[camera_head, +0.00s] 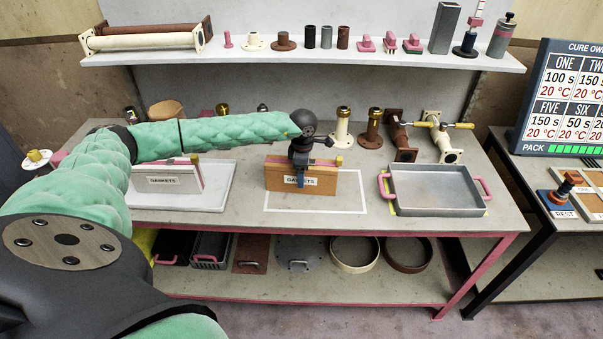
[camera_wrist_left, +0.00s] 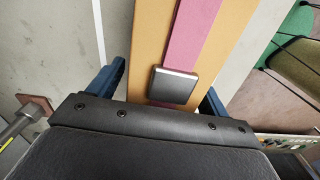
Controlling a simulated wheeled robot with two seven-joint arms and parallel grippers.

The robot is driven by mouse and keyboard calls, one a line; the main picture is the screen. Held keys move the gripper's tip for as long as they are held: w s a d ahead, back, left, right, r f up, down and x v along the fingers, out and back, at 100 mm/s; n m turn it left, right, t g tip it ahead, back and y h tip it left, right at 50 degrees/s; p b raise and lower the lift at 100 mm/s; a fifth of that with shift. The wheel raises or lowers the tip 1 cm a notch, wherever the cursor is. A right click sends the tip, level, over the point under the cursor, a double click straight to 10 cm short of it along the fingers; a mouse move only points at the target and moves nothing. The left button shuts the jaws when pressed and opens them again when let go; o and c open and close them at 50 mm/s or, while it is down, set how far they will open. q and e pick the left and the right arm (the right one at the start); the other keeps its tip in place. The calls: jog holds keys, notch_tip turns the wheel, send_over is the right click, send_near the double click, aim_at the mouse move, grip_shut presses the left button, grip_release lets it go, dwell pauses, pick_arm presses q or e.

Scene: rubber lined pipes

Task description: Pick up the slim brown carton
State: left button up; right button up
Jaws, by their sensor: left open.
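The slim brown carton (camera_head: 326,187) stands upright on the table inside a white outlined rectangle, with a GASKETS label on its front. In the left wrist view the carton (camera_wrist_left: 151,50) has a pink band and a dark grey square piece along its top. My left gripper (camera_head: 300,181) points down over the carton, at about its middle. In the left wrist view the blue fingers of the open left gripper (camera_wrist_left: 160,88) are on either side of the carton. Whether they touch it cannot be told. My right gripper is not in view.
A pale carton labelled GASKETS (camera_head: 178,181) stands in a white tray (camera_head: 205,200) to the left. A grey metal tray with pink handles (camera_head: 437,209) sits to the right. Several flanged pipes (camera_head: 342,128) stand behind. A shelf (camera_head: 300,58) runs above the back.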

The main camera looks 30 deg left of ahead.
pick_arm(q)
jog(key=shift+f, duration=0.1)
jog(key=c, duration=1)
jog(key=shift+c, duration=1.4)
jog(key=shift+r, duration=0.2)
